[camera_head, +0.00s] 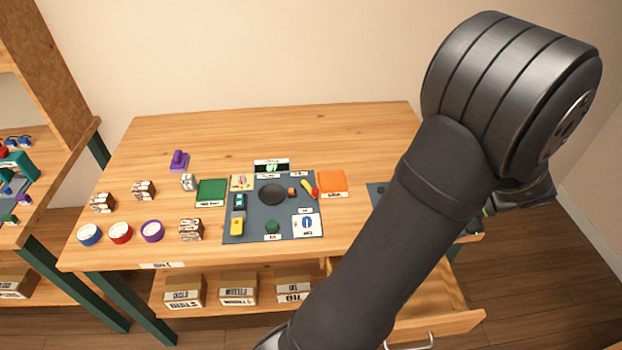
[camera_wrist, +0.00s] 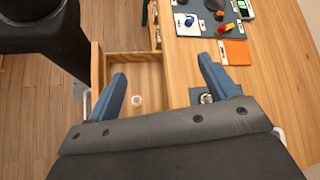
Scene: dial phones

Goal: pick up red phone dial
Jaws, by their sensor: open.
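A red-rimmed round disc with a white top (camera_head: 120,233) lies on the left front of the table, between a blue-rimmed disc (camera_head: 89,235) and a purple-rimmed one (camera_head: 152,231). It looks like the red dial, but its face is too small to read. My gripper (camera_wrist: 162,68) is open, with its two blue fingers wide apart and nothing between them. It is at the right end of the table, over the open drawer, far from the red disc. In the wrist view a small round white and orange thing (camera_wrist: 137,100) lies in the drawer. The head view mostly hides my gripper behind my arm.
The open drawer (camera_head: 437,320) juts out at the front right. A dark mat (camera_head: 253,226) with several small items, a green tray (camera_head: 211,192) and an orange square (camera_head: 332,182) fill the table's middle. Striped blocks (camera_head: 191,229) stand near the discs. The back of the table is clear.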

